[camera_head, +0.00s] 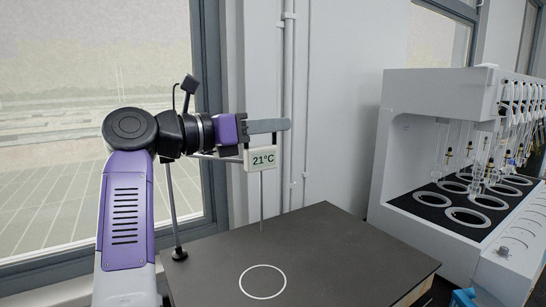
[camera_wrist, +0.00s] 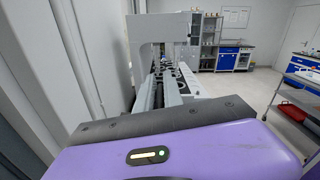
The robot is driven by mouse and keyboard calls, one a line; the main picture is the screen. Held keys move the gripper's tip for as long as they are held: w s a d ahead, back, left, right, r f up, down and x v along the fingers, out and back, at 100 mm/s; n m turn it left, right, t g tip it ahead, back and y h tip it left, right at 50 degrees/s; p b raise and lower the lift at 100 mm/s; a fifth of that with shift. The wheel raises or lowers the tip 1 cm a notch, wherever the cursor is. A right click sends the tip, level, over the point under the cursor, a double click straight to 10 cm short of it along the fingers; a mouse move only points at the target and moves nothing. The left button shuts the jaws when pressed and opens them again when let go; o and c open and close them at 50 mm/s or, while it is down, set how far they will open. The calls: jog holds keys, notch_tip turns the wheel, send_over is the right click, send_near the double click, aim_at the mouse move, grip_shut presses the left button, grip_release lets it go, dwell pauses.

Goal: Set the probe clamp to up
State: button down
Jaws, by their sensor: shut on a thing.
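The probe clamp (camera_head: 230,154) is a thin horizontal arm on an upright rod (camera_head: 171,205) at the left of the dark plate. It carries a white display (camera_head: 262,160) reading 21°C, with a thin probe (camera_head: 262,205) hanging straight down to just above the plate. My gripper (camera_head: 282,125) reaches in from the left, its grey fingers level and directly over the display. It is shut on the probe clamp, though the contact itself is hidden. In the wrist view my gripper (camera_wrist: 165,118) spans the picture and the clamp is not visible.
The dark plate (camera_head: 340,245) has a white ring (camera_head: 263,281) on it and is otherwise clear. A white multi-station distiller (camera_head: 440,95) stands at the right. A window is behind my arm, and a wall with pipes (camera_head: 288,100) is behind the display.

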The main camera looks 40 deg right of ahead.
jog(key=shift+r, duration=1.65)
jog(key=c, duration=1.5)
grip_release()
jog(key=shift+s, duration=0.1)
jog(key=shift+f, duration=0.1)
jog(key=shift+a, duration=0.3)
jog(key=a, duration=0.2)
jog(key=w+a, duration=0.1)
jog(key=a, duration=0.1)
jog(key=a+b, duration=0.1)
jog(key=a, duration=0.2)
jog(key=shift+w+a, duration=0.1)
jog(key=shift+w, duration=0.2)
